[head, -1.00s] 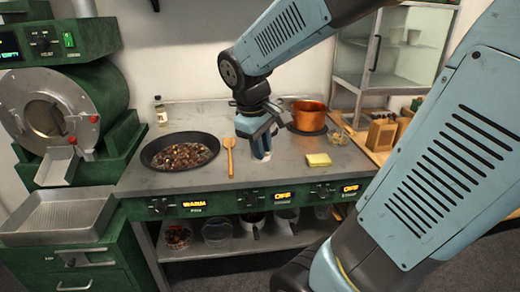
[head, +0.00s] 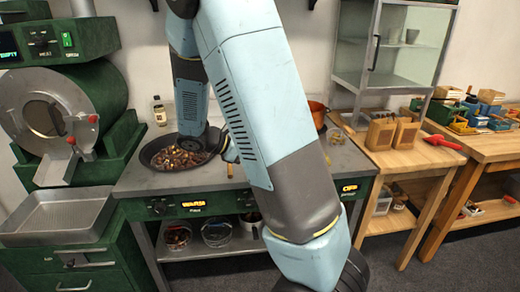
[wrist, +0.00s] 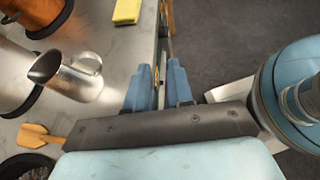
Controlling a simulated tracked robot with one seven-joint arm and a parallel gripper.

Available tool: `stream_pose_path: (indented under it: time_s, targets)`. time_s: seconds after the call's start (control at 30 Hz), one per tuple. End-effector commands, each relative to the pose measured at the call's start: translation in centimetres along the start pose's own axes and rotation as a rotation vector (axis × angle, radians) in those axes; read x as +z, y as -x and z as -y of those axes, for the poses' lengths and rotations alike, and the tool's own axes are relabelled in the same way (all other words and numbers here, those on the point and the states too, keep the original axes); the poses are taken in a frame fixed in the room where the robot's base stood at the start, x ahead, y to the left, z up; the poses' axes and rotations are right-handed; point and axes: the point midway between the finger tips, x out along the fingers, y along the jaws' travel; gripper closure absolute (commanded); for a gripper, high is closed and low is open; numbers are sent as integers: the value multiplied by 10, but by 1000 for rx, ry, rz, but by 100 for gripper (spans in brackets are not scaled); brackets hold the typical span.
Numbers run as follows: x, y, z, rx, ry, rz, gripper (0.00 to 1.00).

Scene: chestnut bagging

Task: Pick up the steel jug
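The steel jug (wrist: 78,82) shows in the wrist view, on the grey counter (wrist: 111,32) left of my gripper. Its dark mouth points to the left of the picture and its handle is on the upper side. My gripper (wrist: 160,82) is open and empty. Its two blue fingers are apart, with the counter's edge and floor visible between and beyond them. The fingers do not touch the jug. In the head view my arm hides both the jug and my gripper.
A larger steel vessel (wrist: 10,78) and a copper pot (wrist: 32,10) stand beside the jug. A wooden spatula (wrist: 34,136) and a yellow sponge (wrist: 127,12) lie near it. The chestnut pan (head: 150,154) is at the counter's left. Dark floor is free to the right.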

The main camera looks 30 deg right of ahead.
Motion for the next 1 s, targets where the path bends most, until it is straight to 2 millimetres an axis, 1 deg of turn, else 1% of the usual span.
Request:
stream_pose_path:
  time_s: [0.03, 0.23, 0.4, 0.6, 0.7, 0.8, 0.87, 1.0]
  targets:
    - [-7, -2, -7, 13, 51, 48, 79]
    - [-28, -6, -34, 67, 240, 237, 79]
    - [-46, -5, -57, 112, 394, 401, 79]
    - [-64, -2, -76, 147, 523, 548, 79]
    - [-68, 0, -81, 157, 554, 586, 79]
    - [-68, -2, -84, 160, 567, 602, 79]
    - [-66, -6, -85, 159, 569, 604, 79]
    - [-55, -24, -91, 156, 569, 603, 79]
